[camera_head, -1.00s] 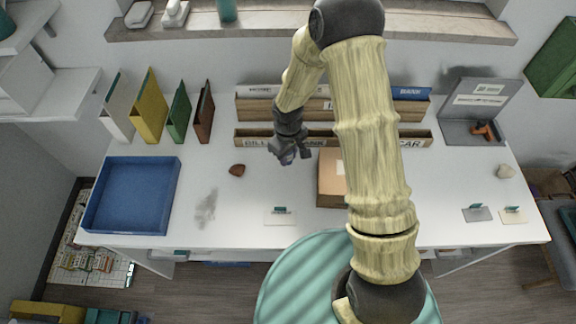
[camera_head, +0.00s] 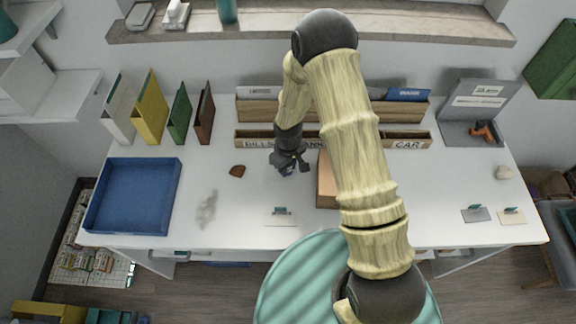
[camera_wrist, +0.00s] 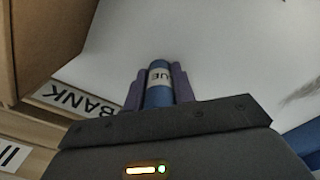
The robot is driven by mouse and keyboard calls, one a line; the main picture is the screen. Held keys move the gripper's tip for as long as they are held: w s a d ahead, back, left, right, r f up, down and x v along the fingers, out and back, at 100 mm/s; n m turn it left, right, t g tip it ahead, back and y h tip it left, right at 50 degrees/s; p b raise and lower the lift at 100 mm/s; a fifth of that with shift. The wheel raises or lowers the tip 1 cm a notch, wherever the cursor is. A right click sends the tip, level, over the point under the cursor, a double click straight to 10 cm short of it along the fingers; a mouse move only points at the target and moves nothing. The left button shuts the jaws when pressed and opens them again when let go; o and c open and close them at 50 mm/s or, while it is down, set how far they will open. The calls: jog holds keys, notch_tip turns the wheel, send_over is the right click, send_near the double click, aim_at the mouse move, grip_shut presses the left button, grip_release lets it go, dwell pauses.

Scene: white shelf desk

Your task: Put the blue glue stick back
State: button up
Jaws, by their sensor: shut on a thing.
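The blue glue stick (camera_wrist: 158,86) shows in the wrist view between the two purple fingers of my gripper (camera_wrist: 158,82), with a pale label band ending in "UE". My gripper is shut on it. In the head view my gripper (camera_head: 290,164) is over the desk, just left of the cardboard box and in front of the wooden organizer; the glue stick is too small to make out clearly there. Where the stick belongs is not marked in either view.
A wooden organizer (camera_head: 245,138) with labels such as BILLS, BANK and CAR stands behind. A cardboard box (camera_head: 327,185) is right of my gripper. A blue tray (camera_head: 132,198), several upright folders (camera_head: 150,108) and a brown stone (camera_head: 237,171) are left. A small card stand (camera_head: 281,217) is in front.

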jog(key=shift+f, duration=0.15)
jog(key=o, duration=1)
notch_tip(320, 180, up, 12)
jog(key=shift+r+b, duration=0.2)
jog(key=shift+b, duration=0.45)
jog(key=s+d+r+m+t, duration=0.2)
jog(key=s+d+r+m, duration=0.6)
jog(key=s+d+r, duration=0.4)
jog(key=shift+s+d+r+m+t, duration=0.25)
jog(key=shift+d+r+m+t, duration=0.05)
jog(key=shift+d, duration=0.5)
